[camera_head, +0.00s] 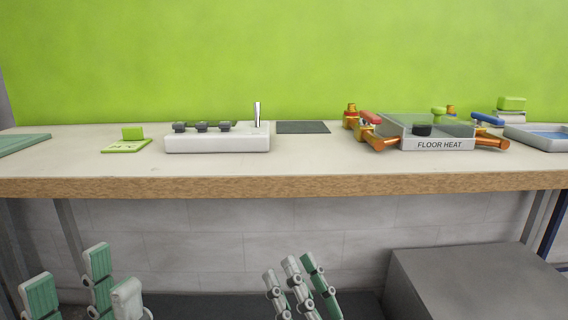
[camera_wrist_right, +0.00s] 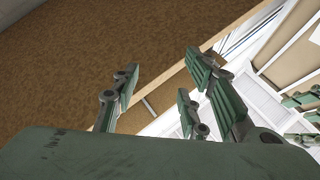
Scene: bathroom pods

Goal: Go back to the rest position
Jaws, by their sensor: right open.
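My left gripper (camera_head: 80,287) shows at the lower left of the head view, below the worktop's front edge. Its green and grey fingers stand apart with nothing between them. My right gripper (camera_head: 295,283) is at the bottom middle of the head view, also below and in front of the worktop edge. In the right wrist view (camera_wrist_right: 160,98) its fingers are spread and empty. Both grippers are clear of everything on the worktop (camera_head: 310,163).
On the worktop are a white block with dark knobs (camera_head: 217,144), a small green stand (camera_head: 127,146), a FLOOR HEAT box (camera_head: 438,144) with orange fittings and a blue-and-white tray (camera_head: 538,137). A grey box (camera_head: 478,282) stands below, at right.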

